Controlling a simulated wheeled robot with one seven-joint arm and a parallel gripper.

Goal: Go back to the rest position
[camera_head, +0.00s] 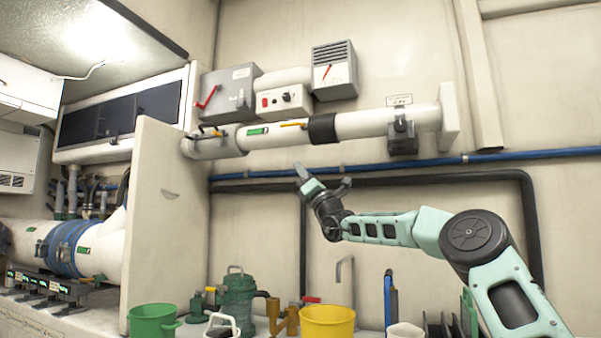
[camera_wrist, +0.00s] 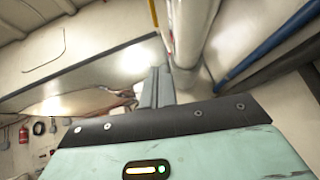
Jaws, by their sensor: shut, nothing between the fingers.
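My gripper (camera_head: 322,186) is at the end of my raised mint-green arm, in the middle of the head view. It is in front of the wall, a little below the white horizontal pipe (camera_head: 362,124). The pipe also shows beyond the fingers in the wrist view (camera_wrist: 190,35).
A blue pipe (camera_head: 560,153) and a black pipe (camera_head: 450,178) run along the wall behind my arm. Below stand a green bucket (camera_head: 153,322), a yellow bucket (camera_head: 327,325) and a green pump (camera_head: 238,298). A beige partition (camera_head: 160,230) stands at left.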

